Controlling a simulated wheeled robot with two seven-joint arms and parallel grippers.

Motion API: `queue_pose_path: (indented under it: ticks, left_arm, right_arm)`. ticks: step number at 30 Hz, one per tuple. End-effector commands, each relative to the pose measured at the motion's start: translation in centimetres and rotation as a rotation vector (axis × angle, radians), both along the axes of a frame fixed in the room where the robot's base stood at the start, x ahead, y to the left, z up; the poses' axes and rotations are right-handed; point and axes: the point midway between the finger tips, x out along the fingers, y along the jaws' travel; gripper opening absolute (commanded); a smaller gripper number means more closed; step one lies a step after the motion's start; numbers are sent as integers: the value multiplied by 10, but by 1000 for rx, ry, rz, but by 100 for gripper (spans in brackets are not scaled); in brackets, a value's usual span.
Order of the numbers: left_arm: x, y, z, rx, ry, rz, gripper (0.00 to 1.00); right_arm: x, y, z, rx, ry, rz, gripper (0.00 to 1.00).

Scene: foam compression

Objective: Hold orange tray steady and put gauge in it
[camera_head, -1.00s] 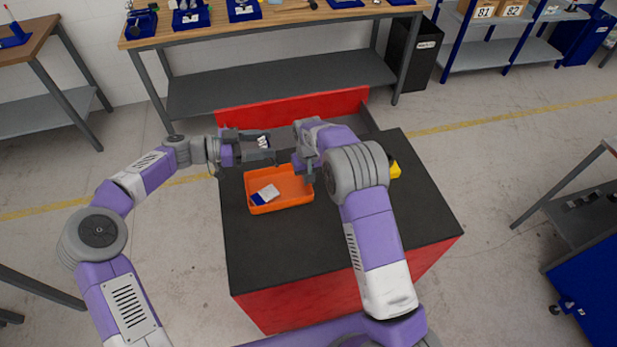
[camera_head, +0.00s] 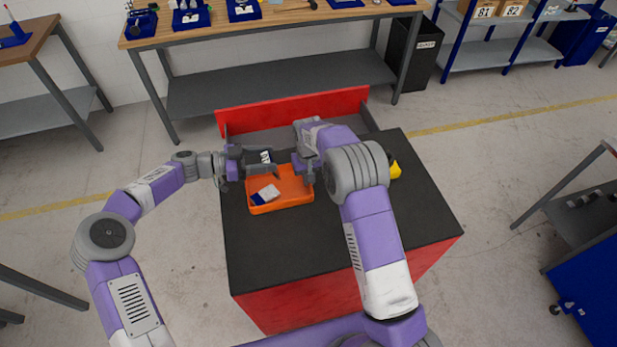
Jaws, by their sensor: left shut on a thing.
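The orange tray (camera_head: 289,203) sits on the dark top of a red cabinet. A small blue and white item (camera_head: 266,194) lies in its left part. My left gripper (camera_head: 272,170) is shut on a dark thing with a white marking, likely the gauge (camera_head: 266,157), above the tray's back left part. The gripper's fingers partly hide it. My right gripper (camera_head: 306,178) is at the tray's right wall, pointing down. My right arm partly hides it, and whether its fingers are closed on the rim is unclear.
A yellow object (camera_head: 395,170) lies behind my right arm on the cabinet top (camera_head: 290,250). The top is clear in front of the tray. A red panel (camera_head: 295,109) stands along the cabinet's back. A workbench (camera_head: 270,22) stands beyond it.

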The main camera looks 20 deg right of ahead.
Motion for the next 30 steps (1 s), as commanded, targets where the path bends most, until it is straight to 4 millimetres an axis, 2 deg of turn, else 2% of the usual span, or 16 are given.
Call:
queue_pose_path:
  ticks: [18, 30]
  left_arm:
    - [0, 0, -42, -2, 0, 1, 18]
    - [0, 0, -47, -1, -2, 1, 18]
  right_arm:
    - [1, 0, 1, 0, -2, 0, 0]
    - [1, 0, 1, 0, -3, 0, 0]
